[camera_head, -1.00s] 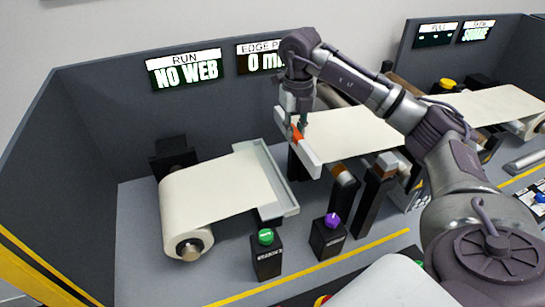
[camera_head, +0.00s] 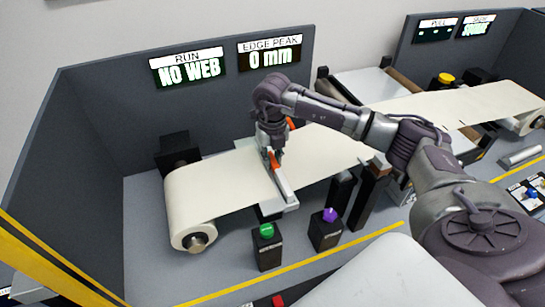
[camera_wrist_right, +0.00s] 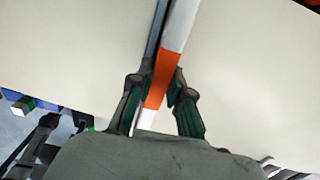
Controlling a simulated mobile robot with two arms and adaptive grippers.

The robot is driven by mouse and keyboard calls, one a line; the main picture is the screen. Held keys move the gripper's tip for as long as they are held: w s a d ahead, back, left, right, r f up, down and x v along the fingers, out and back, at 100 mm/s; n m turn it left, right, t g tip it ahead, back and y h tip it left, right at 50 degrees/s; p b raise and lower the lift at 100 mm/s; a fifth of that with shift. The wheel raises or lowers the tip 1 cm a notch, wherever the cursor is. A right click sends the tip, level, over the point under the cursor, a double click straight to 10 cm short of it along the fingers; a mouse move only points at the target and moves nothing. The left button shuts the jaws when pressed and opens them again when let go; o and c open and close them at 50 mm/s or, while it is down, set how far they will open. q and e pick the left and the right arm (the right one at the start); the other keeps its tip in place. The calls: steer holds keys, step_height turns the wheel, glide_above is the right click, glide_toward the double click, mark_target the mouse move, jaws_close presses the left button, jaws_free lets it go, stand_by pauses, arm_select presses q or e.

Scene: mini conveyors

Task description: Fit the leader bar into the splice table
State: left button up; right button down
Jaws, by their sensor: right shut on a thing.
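The leader bar (camera_head: 284,187) is white with an orange middle, and a cream web runs from it to the right. My right gripper (camera_head: 273,160) is shut on its orange part, which shows between the fingers in the right wrist view (camera_wrist_right: 163,78). The bar lies over or against the grey splice table (camera_head: 266,210), beside the end of the web from the left roll. The gripper hides part of both, and I cannot tell whether the bar is fully seated. My left gripper is not in view.
The left web roll (camera_head: 191,215) feeds cream web to the table. A green-button post (camera_head: 266,248) and a purple-knob post (camera_head: 327,232) stand in front. The screens read NO WEB (camera_head: 188,71) and 0 mm (camera_head: 270,58). Dark posts (camera_head: 340,190) stand under the right web.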

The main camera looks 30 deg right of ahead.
mark_target(273, 159)
steer(key=shift+f, duration=0.1)
steer(key=c, duration=1.1)
jaws_free()
steer(key=shift+r, duration=0.45)
step_height(273, 159, up, 12)
steer(key=b, duration=0.4)
steer(key=shift+f, duration=0.25)
